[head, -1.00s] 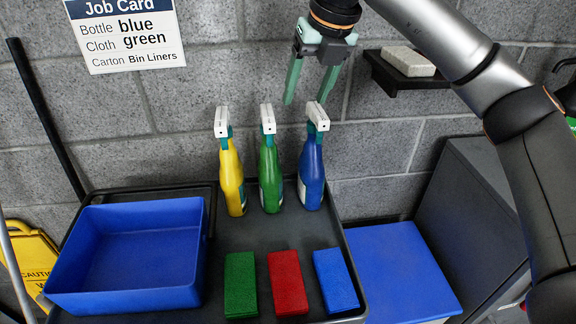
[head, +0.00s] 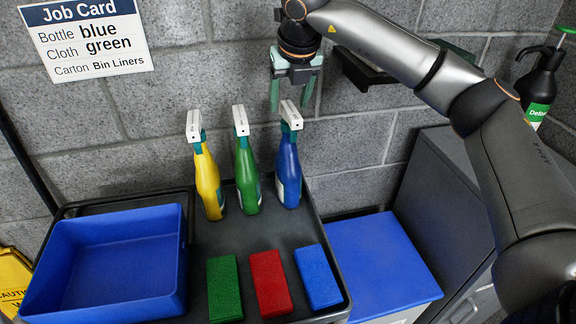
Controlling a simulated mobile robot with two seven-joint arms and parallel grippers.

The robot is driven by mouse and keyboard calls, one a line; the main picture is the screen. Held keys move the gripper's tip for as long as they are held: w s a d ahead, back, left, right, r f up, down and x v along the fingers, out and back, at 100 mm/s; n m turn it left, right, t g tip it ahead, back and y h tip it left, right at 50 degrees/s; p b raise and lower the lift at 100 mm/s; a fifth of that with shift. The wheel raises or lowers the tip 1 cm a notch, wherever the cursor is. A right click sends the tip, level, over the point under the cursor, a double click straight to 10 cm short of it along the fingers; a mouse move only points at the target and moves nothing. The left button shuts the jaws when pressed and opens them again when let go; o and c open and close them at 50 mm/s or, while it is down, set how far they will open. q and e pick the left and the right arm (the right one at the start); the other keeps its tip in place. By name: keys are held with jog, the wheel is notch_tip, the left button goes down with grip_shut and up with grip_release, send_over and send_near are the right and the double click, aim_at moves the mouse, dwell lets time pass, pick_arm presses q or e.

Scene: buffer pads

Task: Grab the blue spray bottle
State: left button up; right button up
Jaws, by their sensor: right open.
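The blue spray bottle (head: 289,172) stands upright on the dark tray (head: 235,242), at the right end of a row of three, with a white spray head. My right gripper (head: 289,108) is open, pointing down, with its fingers at the height of the blue bottle's white head. The fingers overlap the head in the picture; I cannot tell whether they touch it. The green spray bottle (head: 247,176) and the yellow spray bottle (head: 208,183) stand to its left. My left gripper is not in view.
A blue bin (head: 105,262) sits at the tray's left. Green (head: 224,288), red (head: 269,283) and blue cloths (head: 318,277) lie at the tray's front. A job card (head: 87,40) hangs on the wall. A wall shelf (head: 365,72) is behind my right arm. A dark pump bottle (head: 540,85) stands far right.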

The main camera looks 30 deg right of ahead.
jog(key=shift+x, duration=1.2)
grip_shut()
dwell(0.4)
jog(key=shift+w+r, duration=0.1)
jog(key=shift+r, duration=0.05)
